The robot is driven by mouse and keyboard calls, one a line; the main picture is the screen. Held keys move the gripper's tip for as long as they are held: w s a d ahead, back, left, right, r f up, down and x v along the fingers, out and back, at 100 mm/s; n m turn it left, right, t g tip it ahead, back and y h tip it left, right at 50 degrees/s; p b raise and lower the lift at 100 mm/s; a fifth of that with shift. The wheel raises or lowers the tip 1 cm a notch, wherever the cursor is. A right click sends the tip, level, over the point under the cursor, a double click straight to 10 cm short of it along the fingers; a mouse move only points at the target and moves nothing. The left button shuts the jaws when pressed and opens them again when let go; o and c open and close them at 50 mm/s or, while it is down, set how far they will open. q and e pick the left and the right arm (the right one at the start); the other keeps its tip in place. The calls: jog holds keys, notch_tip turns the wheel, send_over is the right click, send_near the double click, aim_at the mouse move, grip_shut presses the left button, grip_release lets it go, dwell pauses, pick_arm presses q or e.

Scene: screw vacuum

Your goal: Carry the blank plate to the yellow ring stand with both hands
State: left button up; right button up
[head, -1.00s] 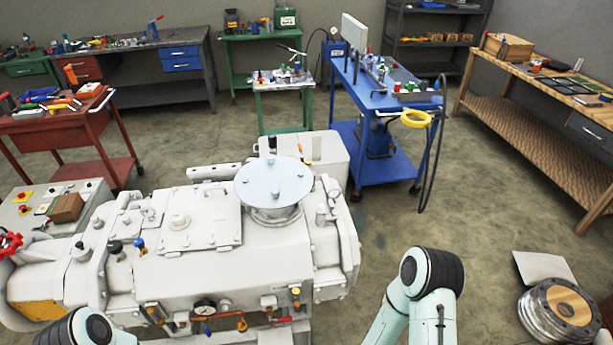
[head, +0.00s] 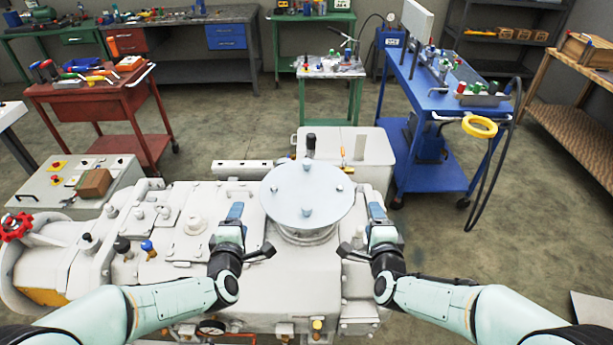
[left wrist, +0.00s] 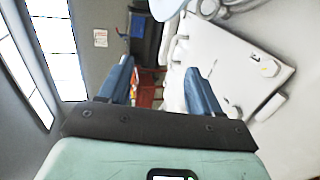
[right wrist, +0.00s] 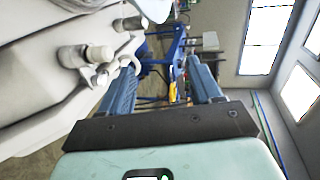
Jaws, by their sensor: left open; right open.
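The blank plate (head: 307,193) is a pale round disc with several small knobs, lying flat on a round flange on top of the white vacuum pump (head: 180,220). Its edge shows at the top of the left wrist view (left wrist: 168,8) and of the right wrist view (right wrist: 155,8). My left gripper (head: 235,213) is open and empty, left of the plate and apart from it. My right gripper (head: 378,213) is open and empty, right of the plate and apart from it. The yellow ring stand (head: 480,127) is a yellow ring at the front of the blue cart.
The blue cart (head: 440,95) stands behind and right of the pump, with a dark hose hanging beside the ring. A red cart (head: 90,95) stands at the back left. A grey control box (head: 75,182) is left of the pump. Floor is open between pump and blue cart.

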pick_arm(q)
jog(key=x, duration=1.3)
jog(key=shift+w+d, duration=0.1)
jog(key=shift+w, duration=0.05)
jog(key=shift+d, duration=0.45)
jog(key=shift+d+r, duration=0.1)
jog(key=shift+d, duration=0.2)
pick_arm(e)
jog(key=a+x, duration=0.1)
jog(key=x, duration=1.2)
jog(key=shift+a, duration=0.2)
pick_arm(q)
jog(key=shift+d, duration=0.1)
pick_arm(e)
jog(key=shift+a+r, duration=0.1)
